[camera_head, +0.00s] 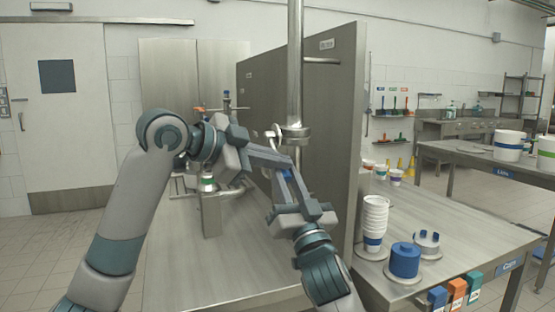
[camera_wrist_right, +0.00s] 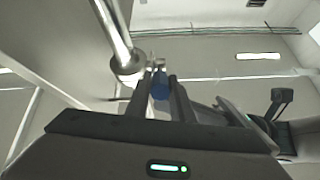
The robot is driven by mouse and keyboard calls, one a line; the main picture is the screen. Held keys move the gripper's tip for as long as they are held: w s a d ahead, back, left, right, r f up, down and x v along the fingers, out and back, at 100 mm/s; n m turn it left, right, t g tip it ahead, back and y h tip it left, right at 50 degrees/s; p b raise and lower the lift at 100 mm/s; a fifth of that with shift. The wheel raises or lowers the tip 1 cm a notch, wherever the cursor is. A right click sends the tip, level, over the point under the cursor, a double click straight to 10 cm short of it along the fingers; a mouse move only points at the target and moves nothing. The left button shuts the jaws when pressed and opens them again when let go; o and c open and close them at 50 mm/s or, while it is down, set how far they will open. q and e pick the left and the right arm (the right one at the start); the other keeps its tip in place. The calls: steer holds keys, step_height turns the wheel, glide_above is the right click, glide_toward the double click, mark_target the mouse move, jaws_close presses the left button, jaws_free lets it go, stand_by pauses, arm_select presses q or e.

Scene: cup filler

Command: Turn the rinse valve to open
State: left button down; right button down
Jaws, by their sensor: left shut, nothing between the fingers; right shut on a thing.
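The rinse valve's blue handle (camera_wrist_right: 160,87) sits between the fingers of my right gripper (camera_wrist_right: 159,94) in the right wrist view, close to the steel pipe's fitting (camera_wrist_right: 127,65). In the head view a small patch of blue handle (camera_head: 287,174) shows between my right gripper's fingers (camera_head: 289,180), below the collar on the vertical pipe (camera_head: 295,132). My right gripper is shut on this handle. My left gripper (camera_head: 280,160) reaches in from the left just above it, shut and empty. The arms hide most of the valve body, and I cannot read the handle's angle.
A tall steel partition (camera_head: 335,130) stands right behind the pipe. To its right are a stack of white cups (camera_head: 375,220) and a blue cylinder (camera_head: 404,261) on a steel table. A steel post with a green band (camera_head: 208,205) stands at left. The front-left tabletop (camera_head: 220,270) is clear.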

arm_select(q)
steer(key=shift+w+a+f, duration=0.25)
steer(key=shift+w+f, duration=0.1)
steer(key=shift+f, duration=0.4)
arm_select(e)
steer(key=shift+s+d+r, duration=0.1)
steer(key=shift+s, duration=0.05)
steer(key=c, duration=1.6)
jaws_free()
arm_select(q)
steer(key=shift+w+f, duration=0.2)
arm_select(e)
steer(key=shift+o, duration=0.2)
steer(key=shift+r, duration=0.15)
arm_select(q)
steer(key=shift+s, duration=0.1)
arm_select(e)
steer(key=shift+s, duration=0.1)
steer(key=shift+s+f, duration=0.5)
steer(key=v, duration=0.5)
steer(key=shift+d+f, duration=0.25)
steer(key=shift+f, duration=0.3)
arm_select(q)
steer(key=shift+s+r, duration=0.1)
steer(key=shift+r, duration=0.3)
arm_select(e)
steer(key=shift+s+d+f, duration=0.1)
steer(key=shift+s+f, duration=0.15)
steer(key=shift+f, duration=0.05)
